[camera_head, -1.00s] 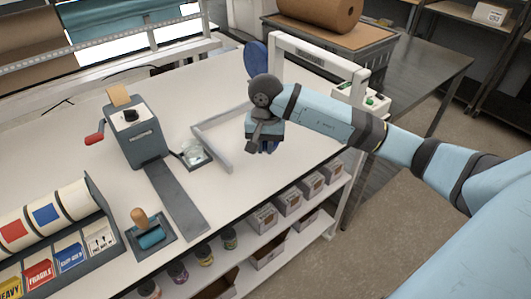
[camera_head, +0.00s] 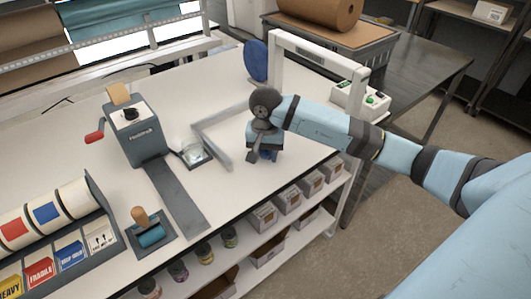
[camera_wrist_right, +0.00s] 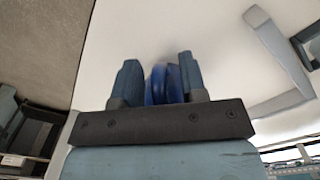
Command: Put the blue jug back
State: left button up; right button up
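The blue jug (camera_wrist_right: 165,84) shows in the right wrist view as a dark blue shape between the two fingers of my right gripper (camera_wrist_right: 159,82). The fingers stand on either side of it, close against it, and appear shut on it. In the head view my right gripper (camera_head: 264,150) points down over the right part of the white table. Only a small blue piece of the jug (camera_head: 266,155) shows under it, the rest hidden by the gripper. I cannot tell whether the jug touches the table. My left gripper is not in view.
An L-shaped grey rail (camera_head: 213,145) lies left of the gripper, with a small scale-like plate (camera_head: 193,153) beyond. A white frame (camera_head: 318,57) and a blue disc (camera_head: 256,62) stand behind. A grey dispenser (camera_head: 137,130) stands left. The table's front edge is close by.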

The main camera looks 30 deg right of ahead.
jog(key=shift+r, duration=0.15)
notch_tip(320, 180, up, 12)
jog(key=shift+b, duration=0.7)
